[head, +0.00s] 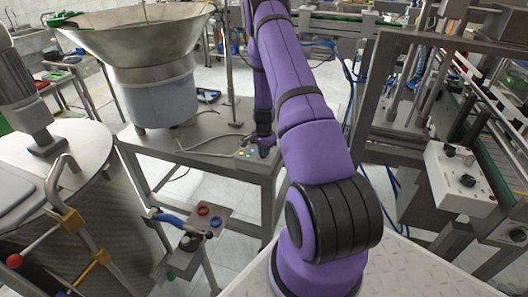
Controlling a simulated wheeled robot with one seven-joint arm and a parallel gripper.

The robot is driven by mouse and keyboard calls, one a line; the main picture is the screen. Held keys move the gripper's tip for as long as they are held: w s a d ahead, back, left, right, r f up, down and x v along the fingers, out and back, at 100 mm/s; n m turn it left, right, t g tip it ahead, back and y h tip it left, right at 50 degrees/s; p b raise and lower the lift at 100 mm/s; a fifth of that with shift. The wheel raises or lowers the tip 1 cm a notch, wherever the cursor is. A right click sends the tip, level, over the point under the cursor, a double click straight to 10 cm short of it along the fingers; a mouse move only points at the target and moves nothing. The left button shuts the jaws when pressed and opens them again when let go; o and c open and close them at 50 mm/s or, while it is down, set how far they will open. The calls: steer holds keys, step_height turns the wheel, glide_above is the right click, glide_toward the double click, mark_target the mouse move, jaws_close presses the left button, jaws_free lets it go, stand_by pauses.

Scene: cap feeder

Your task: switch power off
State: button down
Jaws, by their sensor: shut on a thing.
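My gripper (263,151) is small in the head view, pointing down at the right end of a small control panel (242,155). The panel has coloured buttons and sits on the metal feeder table (218,140). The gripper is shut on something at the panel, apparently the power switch. Its fingers hide the switch, so its position cannot be read. My purple arm rises from the lower right and bends down to the panel.
A large feeder bowl (140,40) stands on the table, left of my gripper. A bracket panel (203,216) with red and blue rings is in front. A white control box (462,180) and metal frames stand at right. A round drum (60,150) is at left.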

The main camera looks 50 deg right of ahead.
steer(key=n, duration=0.6)
steer(key=shift+w, duration=0.1)
steer(key=n, duration=0.4)
steer(key=shift+w+a+n, duration=0.1)
steer(key=shift+n, duration=0.3)
stand_by(0.3)
steer(key=c, duration=1.2)
jaws_free()
steer(key=shift+r, duration=0.1)
step_height(320, 180, up, 11)
steer(key=shift+f, duration=0.2)
